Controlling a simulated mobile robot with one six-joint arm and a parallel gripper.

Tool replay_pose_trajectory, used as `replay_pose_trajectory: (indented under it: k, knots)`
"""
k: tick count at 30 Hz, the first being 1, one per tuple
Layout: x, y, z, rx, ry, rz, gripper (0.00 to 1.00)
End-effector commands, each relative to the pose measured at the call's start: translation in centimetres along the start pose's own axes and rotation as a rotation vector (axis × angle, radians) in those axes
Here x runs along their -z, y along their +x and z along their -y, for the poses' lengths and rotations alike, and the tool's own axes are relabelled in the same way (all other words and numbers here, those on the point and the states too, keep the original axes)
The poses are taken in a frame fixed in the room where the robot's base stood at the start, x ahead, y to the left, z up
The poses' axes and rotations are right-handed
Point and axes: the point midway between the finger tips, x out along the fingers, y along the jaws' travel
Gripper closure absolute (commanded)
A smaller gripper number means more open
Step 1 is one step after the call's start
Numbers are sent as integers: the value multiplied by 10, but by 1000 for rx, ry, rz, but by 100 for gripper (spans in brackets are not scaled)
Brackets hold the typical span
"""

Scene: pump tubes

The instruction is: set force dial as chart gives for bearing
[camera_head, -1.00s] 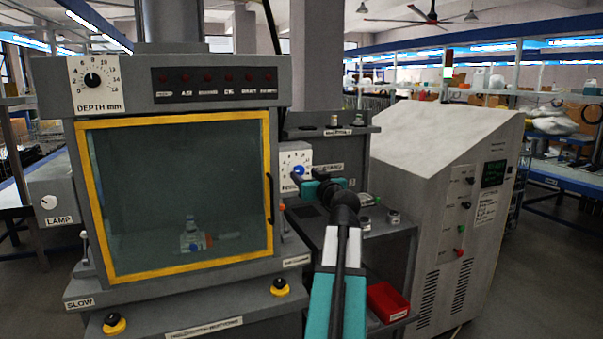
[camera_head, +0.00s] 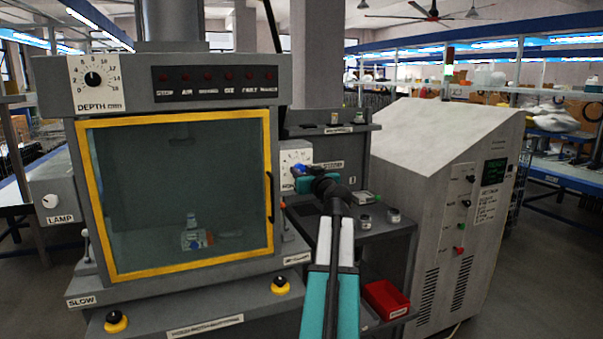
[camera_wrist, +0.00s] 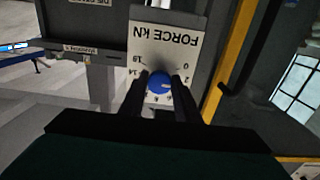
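The force dial is a white plate (camera_wrist: 165,45) lettered "FORCE kN", upside down in the wrist view, with a blue knob (camera_wrist: 159,83). A pale mark on the knob points roughly towards the low numbers, 0 and 2; the exact reading is unclear. The dial's knob (camera_head: 297,170) also shows in the head view, right of the yellow-framed door. My gripper (camera_wrist: 160,86) has its dark fingers on either side of the knob; I cannot tell whether they press on it. In the head view my gripper (camera_head: 306,173) partly covers the dial plate. No bearing chart is legible.
The press window (camera_head: 180,195) has a small fitting (camera_head: 193,238) behind it. A depth dial (camera_head: 93,80) is at upper left.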

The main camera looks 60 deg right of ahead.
Motion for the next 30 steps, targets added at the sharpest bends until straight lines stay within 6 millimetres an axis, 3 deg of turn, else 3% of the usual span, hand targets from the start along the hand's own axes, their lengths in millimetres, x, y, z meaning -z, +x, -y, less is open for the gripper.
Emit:
replay_pose_trajectory:
  k: [2, 30]
  knots:
    - [0, 0, 1, 2, 0, 1, 93]
    - [0, 0, 1, 3, 27, 0, 93]
